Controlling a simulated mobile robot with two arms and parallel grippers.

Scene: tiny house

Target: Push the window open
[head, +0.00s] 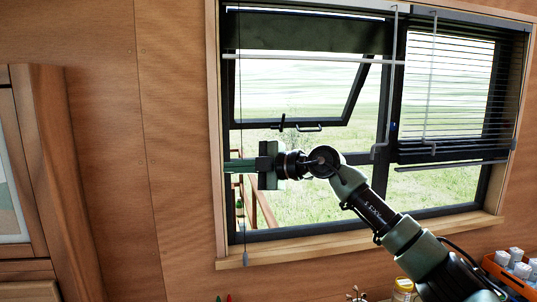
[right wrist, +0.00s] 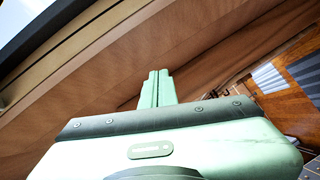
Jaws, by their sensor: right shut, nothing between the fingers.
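The window (head: 385,150) has a dark frame set in a wooden surround. Its left sash (head: 300,124) hangs from the top and stands tilted, with its bottom rail well above the sill and a gap below it. A dark handle (head: 297,128) sits on that rail. My right gripper (head: 232,165) is shut and empty. It points left below the sash's bottom rail, its fingertips by the left side of the frame; I cannot tell whether they touch it. In the right wrist view its closed green fingers (right wrist: 157,88) show before wood panelling. My left gripper is out of view.
A blind (head: 455,90) covers much of the right pane; another is gathered above the left one, with a hanging cord (head: 243,200). A wooden cabinet (head: 55,180) stands left. An orange crate of bottles (head: 510,270) and a jar (head: 403,290) sit below the sill at right.

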